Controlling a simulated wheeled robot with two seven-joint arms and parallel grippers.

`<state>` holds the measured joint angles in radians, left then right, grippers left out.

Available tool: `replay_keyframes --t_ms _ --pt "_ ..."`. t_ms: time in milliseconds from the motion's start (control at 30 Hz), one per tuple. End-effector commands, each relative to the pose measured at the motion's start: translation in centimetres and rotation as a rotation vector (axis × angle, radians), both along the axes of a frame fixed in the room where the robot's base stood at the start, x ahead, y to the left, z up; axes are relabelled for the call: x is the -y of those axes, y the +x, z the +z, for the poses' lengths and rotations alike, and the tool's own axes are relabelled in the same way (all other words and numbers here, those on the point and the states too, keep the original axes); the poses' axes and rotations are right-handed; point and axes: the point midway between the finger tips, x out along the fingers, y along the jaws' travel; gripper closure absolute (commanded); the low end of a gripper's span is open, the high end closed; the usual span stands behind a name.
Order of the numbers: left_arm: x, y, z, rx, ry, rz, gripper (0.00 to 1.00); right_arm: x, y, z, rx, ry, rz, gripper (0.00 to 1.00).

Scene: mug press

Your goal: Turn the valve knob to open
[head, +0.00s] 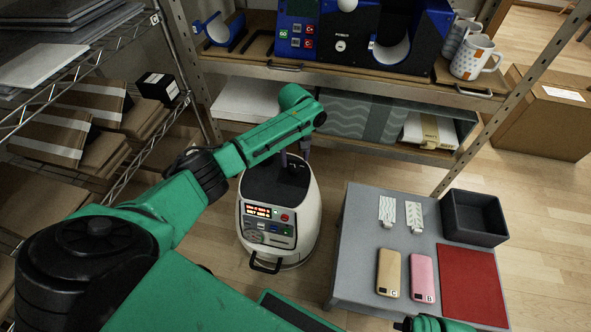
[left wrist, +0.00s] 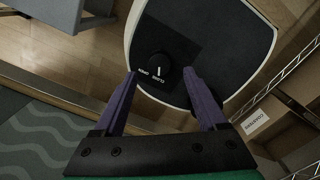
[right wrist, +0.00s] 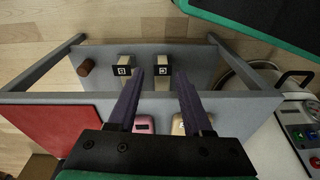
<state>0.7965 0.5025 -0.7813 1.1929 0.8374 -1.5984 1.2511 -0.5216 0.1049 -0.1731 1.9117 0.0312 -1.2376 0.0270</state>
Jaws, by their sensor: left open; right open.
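The valve knob (left wrist: 159,66) is a round black dial with a white pointer line and small white lettering around it. It sits on the dark top of the white machine (head: 281,220), seen from above in the left wrist view. My left gripper (left wrist: 160,78) is open, with its purple fingers on either side of the knob in that view; I cannot tell whether they touch it. My right gripper (right wrist: 159,82) is open and empty above the grey table (right wrist: 225,115).
The table holds a tan case (head: 388,272), a pink case (head: 423,278), a red mat (head: 472,285), a black bin (head: 474,217) and two patterned pieces (head: 414,216). A shelf with mugs (head: 474,56) stands behind the machine. A wire rack (head: 92,62) is at left.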

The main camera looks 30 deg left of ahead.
Motion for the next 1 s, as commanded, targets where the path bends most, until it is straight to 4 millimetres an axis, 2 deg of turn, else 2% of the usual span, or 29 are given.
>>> replay_keyframes --t_ms 33,200,333,533,667,700,733,1000 --pt "0.0 0.0 -1.7 0.000 0.000 0.000 0.26 -0.2 0.3 0.6 0.007 0.006 0.002 0.50" --pt "0.1 0.0 -4.1 0.002 -0.001 -0.001 0.26 -0.6 0.3 3.6 0.011 0.016 0.011 0.50" --pt "0.0 0.0 -4.6 0.001 0.000 -0.001 0.26 -0.6 0.3 4.5 0.011 0.018 0.013 0.50" --pt "0.1 0.0 -4.6 0.002 -0.001 -0.001 0.26 -0.6 0.3 4.6 0.010 0.018 0.013 0.50" --pt "0.1 0.0 -4.6 0.002 -0.001 -0.002 0.76 -0.6 0.3 4.6 0.010 0.018 0.013 0.50" --pt "0.1 0.0 -4.6 0.002 -0.001 -0.002 0.91 -0.6 0.3 4.6 0.010 0.018 0.013 0.50" --pt "0.1 0.0 -4.5 0.002 -0.001 -0.002 1.00 -0.6 0.3 4.6 0.010 0.018 0.013 0.50" --pt "0.1 0.0 -4.4 0.002 -0.001 -0.018 1.00 -0.6 0.4 4.6 0.015 0.018 0.012 0.50"
